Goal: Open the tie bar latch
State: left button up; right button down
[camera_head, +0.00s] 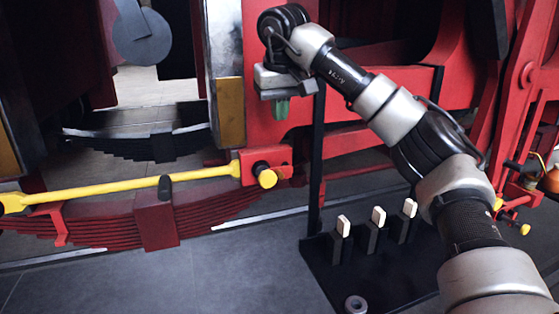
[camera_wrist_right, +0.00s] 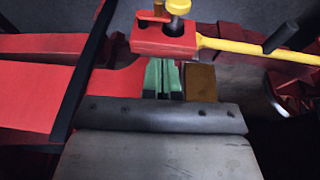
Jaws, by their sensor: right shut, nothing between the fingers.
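The yellow tie bar (camera_head: 120,187) runs across the left half of the head view, above the red leaf spring. A dark upright handle (camera_head: 165,187) stands on it. Its right end meets a red latch block (camera_head: 265,166) with a yellow knob (camera_head: 267,178). In the right wrist view the block (camera_wrist_right: 163,40), the knob (camera_wrist_right: 179,7) and the yellow bar (camera_wrist_right: 245,49) show beyond the fingers. My right gripper (camera_head: 281,108) points down above the block, apart from it, with green fingertips together and empty; they also show in the wrist view (camera_wrist_right: 163,77). My left gripper is out of view.
A red leaf spring (camera_head: 158,222) lies below the bar. A thin black post (camera_head: 317,150) stands just right of the block. A black stand with several white-topped levers (camera_head: 378,216) is at the lower right. Grey floor (camera_head: 230,265) is clear in front.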

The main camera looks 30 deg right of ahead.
aim_at(279, 172)
jog(key=shift+a+r, duration=0.1)
jog(key=shift+r, duration=0.05)
jog(key=p+x, duration=0.1)
jog(key=x, duration=0.3)
jog(key=p+x, duration=0.1)
jog(key=x, duration=0.3)
jog(key=s+x, duration=0.1)
jog(key=x, duration=0.4)
jog(key=shift+p, duration=0.4)
jog(key=shift+f, duration=0.65)
